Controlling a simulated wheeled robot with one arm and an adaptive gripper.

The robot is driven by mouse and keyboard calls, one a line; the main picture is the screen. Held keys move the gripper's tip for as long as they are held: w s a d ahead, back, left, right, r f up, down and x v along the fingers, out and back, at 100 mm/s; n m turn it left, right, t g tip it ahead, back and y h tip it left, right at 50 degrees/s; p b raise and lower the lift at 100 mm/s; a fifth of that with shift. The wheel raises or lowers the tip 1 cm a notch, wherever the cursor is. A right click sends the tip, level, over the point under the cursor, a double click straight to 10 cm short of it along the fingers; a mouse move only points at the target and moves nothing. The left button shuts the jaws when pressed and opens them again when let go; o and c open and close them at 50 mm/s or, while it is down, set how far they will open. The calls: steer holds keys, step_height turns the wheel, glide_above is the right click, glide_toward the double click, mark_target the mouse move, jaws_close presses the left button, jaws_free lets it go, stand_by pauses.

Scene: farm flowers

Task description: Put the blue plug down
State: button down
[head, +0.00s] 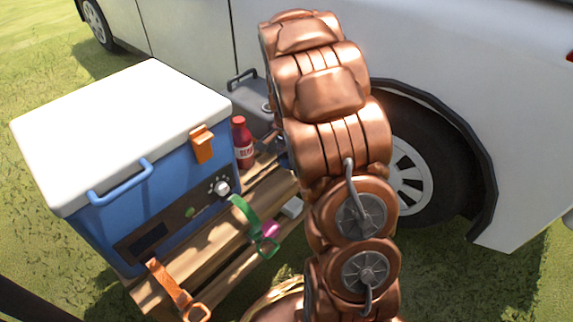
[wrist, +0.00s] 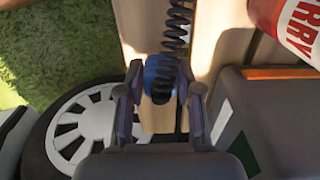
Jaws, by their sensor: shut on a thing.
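The blue plug (wrist: 158,78) is between the two fingers of my gripper (wrist: 158,92) in the wrist view, and the fingers are shut on it. A black coiled cable (wrist: 177,28) runs up from the plug. Wooden boards (wrist: 145,40) show behind the plug; I cannot tell whether the plug touches them. In the head view my copper arm hides most of my gripper and the plug.
A blue cooler with a white lid (head: 125,130) stands on a wooden slatted platform (head: 205,255). A red bottle (head: 243,145) stands beside it. A grey case (head: 252,100) is behind. Green (head: 245,215) and orange (head: 168,283) straps lie in front. A white vehicle (head: 185,35) stands close behind.

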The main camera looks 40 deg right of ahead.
mark_target(286, 154)
steer(key=shift+f, duration=0.8)
steer(key=shift+f, duration=0.6)
steer(key=c, duration=0.8)
jaws_free()
steer(key=shift+o, duration=0.2)
steer(key=shift+r, duration=0.15)
steer(key=shift+r, duration=0.25)
step_height(286, 154, up, 12)
steer(key=p, duration=0.4)
steer(key=shift+r, duration=0.25)
steer(key=s+a+r+n+g, duration=0.2)
steer(key=s+a+n, duration=0.5)
steer(key=s, duration=0.9)
steer(key=s+a+r+n+g, duration=0.1)
steer(key=s+a+r+n, duration=0.1)
steer(key=s+a+n, duration=0.6)
steer(key=s+a, duration=0.6)
steer(key=s, duration=0.2)
steer(key=shift+r+n+g, duration=0.15)
steer(key=shift+n+g, duration=0.15)
steer(key=shift+g, duration=0.1)
